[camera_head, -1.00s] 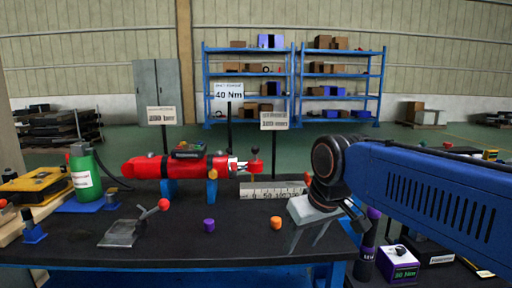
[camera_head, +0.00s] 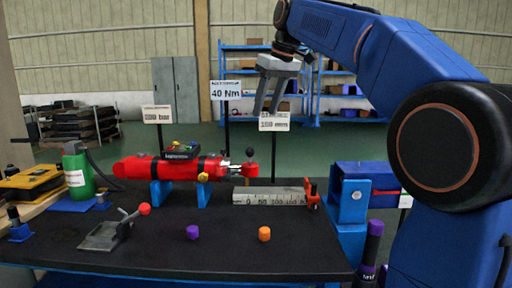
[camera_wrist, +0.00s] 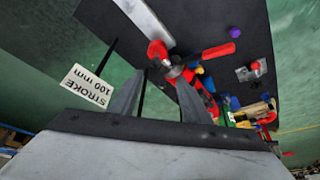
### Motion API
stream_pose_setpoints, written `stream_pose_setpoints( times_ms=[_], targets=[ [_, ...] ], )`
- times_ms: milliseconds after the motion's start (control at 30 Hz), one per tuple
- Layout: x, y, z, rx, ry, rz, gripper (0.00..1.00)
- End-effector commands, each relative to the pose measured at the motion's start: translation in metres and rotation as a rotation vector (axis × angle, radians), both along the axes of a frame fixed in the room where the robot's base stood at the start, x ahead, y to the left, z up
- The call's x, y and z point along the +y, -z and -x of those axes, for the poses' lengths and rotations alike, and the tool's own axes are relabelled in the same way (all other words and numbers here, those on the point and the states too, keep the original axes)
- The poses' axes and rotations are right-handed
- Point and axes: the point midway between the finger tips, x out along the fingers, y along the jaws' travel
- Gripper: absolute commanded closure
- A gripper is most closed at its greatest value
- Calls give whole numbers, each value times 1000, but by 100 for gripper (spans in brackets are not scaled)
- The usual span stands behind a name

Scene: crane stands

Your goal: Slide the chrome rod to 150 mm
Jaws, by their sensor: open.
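A red cylinder (camera_head: 165,168) lies level on blue supports on the black bench. A short length of chrome rod (camera_head: 234,168) shows at its right end, with a red end piece (camera_head: 250,171) and a black ball above it. A pale scale block with numbers (camera_head: 270,196) sits below and to the right of the rod. My gripper (camera_head: 266,110) is open and empty, pointing down above the rod's end, well clear of it. In the wrist view my gripper (camera_wrist: 160,78) shows spread fingers, with red and metal parts beyond; the rod is hard to make out there.
A sign reading STROKE 100 mm (camera_wrist: 87,86) stands on a thin post close to my gripper. A red upright piece (camera_head: 312,194) stands at the scale's right end. Purple (camera_head: 192,232) and orange (camera_head: 264,233) knobs stand on the front bench. A green bottle (camera_head: 77,172) stands left.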

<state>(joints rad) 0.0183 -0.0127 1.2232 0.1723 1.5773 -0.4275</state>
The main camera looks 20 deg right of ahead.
Motion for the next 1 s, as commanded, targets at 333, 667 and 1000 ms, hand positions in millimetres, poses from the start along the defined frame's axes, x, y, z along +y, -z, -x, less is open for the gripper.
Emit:
stream_pose_setpoints(
  times_ms=[333,667,1000],
  targets=[
    [3,-3,-20,-1,-32,2,57],
    [12,46,-37,1,-31,2,57],
    [23,102,-58,1,-30,2,57]
  ],
)
